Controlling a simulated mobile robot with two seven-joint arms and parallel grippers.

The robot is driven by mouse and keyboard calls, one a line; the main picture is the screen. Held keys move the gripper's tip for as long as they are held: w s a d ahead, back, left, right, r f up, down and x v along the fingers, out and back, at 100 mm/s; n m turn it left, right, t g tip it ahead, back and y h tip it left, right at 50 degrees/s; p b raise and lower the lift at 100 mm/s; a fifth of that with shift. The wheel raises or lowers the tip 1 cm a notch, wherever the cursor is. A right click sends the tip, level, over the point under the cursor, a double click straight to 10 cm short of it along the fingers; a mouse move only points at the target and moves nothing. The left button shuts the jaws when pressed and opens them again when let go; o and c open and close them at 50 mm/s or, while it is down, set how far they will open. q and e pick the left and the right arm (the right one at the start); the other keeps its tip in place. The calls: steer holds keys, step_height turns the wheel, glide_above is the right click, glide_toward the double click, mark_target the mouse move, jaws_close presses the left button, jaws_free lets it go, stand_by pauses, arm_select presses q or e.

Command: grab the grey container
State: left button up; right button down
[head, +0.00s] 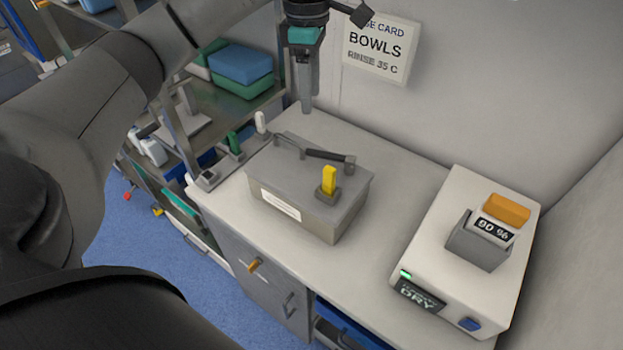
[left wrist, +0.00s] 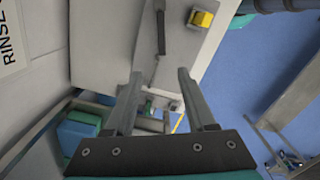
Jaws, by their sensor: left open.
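The grey container (head: 320,213) is a lidded box with a white label on its front. It stands on the white counter, with a dark handle (head: 315,153) and a yellow tab (head: 329,180) on its lid. My left gripper (head: 306,108) points down in the head view, above and behind the container's far left side, apart from it. In the left wrist view its two fingers (left wrist: 158,80) are spread with nothing between them. The container's lid (left wrist: 185,50) shows beyond the fingertips, with the handle and the yellow tab. My right gripper is not in view.
A white device (head: 440,270) with a "DRY" label and an orange-topped grey block stands at the counter's right. A shelf (head: 225,105) with blue and green packs is at the left. A sign (head: 380,47) hangs on the back wall. The counter (head: 400,170) is clear between container and device.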

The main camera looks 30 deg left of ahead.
arm_select(q)
glide_above(310, 149)
steer(key=f, duration=0.9)
steer(key=shift+s+a+f, duration=0.15)
steer(key=shift+a+f, duration=0.1)
steer(key=shift+a, duration=0.05)
steer(key=shift+d+f+p, duration=0.2)
steer(key=shift+f+p, duration=0.15)
steer(key=shift+f, duration=1)
steer(key=shift+d+f+p, duration=0.2)
steer(key=shift+f+p, duration=0.15)
steer(key=shift+f, duration=1)
steer(key=shift+s, duration=0.1)
jaws_close()
steer(key=shift+r, duration=0.1)
steer(key=shift+w+r, duration=0.15)
steer(key=shift+w, duration=0.05)
